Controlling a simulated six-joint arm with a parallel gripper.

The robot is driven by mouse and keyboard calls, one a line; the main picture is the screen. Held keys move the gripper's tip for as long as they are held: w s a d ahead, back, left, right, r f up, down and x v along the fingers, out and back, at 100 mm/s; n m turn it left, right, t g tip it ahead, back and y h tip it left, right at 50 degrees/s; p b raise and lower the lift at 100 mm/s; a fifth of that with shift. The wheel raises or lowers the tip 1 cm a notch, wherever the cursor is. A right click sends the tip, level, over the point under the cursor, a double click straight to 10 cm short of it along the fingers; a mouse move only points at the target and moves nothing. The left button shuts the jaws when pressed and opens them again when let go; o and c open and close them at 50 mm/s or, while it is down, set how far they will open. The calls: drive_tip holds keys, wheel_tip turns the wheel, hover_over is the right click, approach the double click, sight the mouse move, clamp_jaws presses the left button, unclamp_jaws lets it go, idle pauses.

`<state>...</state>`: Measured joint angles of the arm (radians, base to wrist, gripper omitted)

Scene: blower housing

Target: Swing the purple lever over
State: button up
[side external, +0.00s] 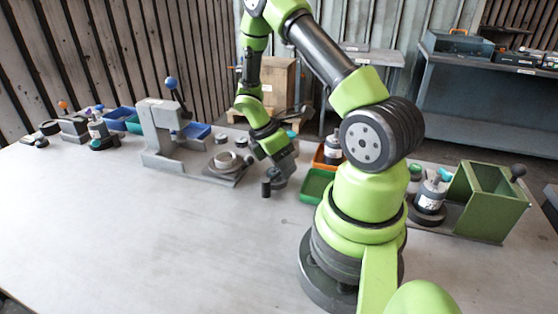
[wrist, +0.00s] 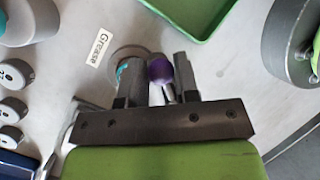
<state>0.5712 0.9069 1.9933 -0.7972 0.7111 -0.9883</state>
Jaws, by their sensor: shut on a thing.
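The purple lever's round knob (wrist: 160,70) shows in the wrist view between the two fingers of my gripper (wrist: 157,74), which is shut on it. Part of the lever's thin shaft shows below the knob. A round grey base with a teal part (wrist: 122,70) lies behind the left finger, partly hidden by it. The knob cannot be made out there.
A "Grease" label (wrist: 100,48) lies on the table beside the base. A grey press (side external: 160,130) stands to the left, a green box (side external: 490,200) to the right. The front left table is clear.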

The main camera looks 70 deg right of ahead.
drive_tip(key=m, duration=0.2)
drive_tip(key=s+a+m+y, duration=0.1)
drive_tip(key=a+m+y, duration=0.1)
drive_tip(key=m, duration=0.1)
drive_tip(key=shift+s+m, duration=0.3)
drive_tip(key=shift+s, duration=0.1)
drive_tip(key=m+y, duration=0.1)
drive_tip(key=a+m, duration=0.1)
drive_tip(key=m, duration=0.1)
drive_tip(key=shift+s+a+y, duration=0.1)
drive_tip(key=shift+s+y, duration=0.2)
drive_tip(key=shift+y, duration=0.1)
drive_tip(key=shift+a+m+t+y, duration=0.4)
drive_tip(key=shift+a+m, duration=0.15)
drive_tip(key=shift+m, duration=0.65)
drive_tip(key=shift+s+a, duration=0.1)
drive_tip(key=o, duration=0.9)
